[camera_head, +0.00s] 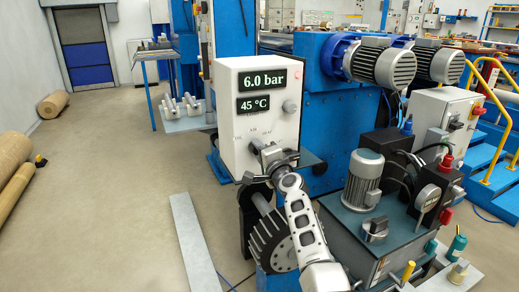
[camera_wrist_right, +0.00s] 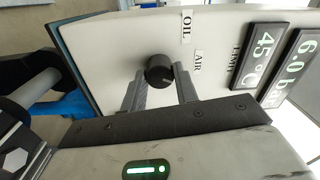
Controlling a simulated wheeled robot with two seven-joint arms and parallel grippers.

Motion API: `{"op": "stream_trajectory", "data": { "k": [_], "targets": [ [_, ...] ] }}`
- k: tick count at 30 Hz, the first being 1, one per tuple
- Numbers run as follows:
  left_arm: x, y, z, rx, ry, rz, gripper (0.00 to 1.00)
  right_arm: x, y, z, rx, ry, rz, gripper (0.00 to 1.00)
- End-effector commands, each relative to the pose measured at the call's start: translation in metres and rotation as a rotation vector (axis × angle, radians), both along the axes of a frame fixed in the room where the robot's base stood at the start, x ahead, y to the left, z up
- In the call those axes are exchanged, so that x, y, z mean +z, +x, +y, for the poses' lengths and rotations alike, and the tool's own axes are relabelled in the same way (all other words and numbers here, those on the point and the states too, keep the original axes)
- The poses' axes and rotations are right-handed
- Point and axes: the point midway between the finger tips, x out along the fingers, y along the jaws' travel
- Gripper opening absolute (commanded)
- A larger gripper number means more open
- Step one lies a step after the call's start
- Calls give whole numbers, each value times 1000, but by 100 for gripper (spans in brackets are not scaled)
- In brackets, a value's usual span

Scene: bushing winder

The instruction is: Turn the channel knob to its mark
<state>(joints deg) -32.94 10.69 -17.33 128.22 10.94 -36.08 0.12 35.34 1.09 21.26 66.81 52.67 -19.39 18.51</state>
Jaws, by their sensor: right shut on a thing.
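The channel knob (camera_wrist_right: 159,70) is a round black knob on the front of a white control box (camera_head: 232,105). Labels OIL (camera_wrist_right: 187,26) and AIR (camera_wrist_right: 198,60) and a third, hard to read, are printed around it. My right gripper (camera_wrist_right: 158,86) has its two grey fingers on either side of the knob, shut on it. In the head view the right gripper (camera_head: 262,147) is at the lower part of the box front and mostly hides the knob. Which label the knob points to cannot be told. My left gripper is not in view.
The box displays (camera_head: 262,79) read 6.0 bar and 45 °C. A motor unit (camera_head: 364,178) stands to the right. The floor (camera_head: 110,150) at left is mostly open.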

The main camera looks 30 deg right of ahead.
Motion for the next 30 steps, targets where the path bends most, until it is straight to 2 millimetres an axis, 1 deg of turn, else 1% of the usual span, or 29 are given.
{"op": "stream_trajectory", "data": {
  "k": [6, 15, 21, 30],
  "targets": [
    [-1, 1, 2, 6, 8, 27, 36, -1, 0, 2, 2, 189, -6, 7],
    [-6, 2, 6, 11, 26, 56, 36, -2, 0, 2, 3, 374, -17, 7],
    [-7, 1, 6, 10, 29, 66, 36, -2, 0, 2, 2, 436, -20, 7],
    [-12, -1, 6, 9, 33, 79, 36, -3, 0, 2, 2, 464, -22, 7]
  ]
}}
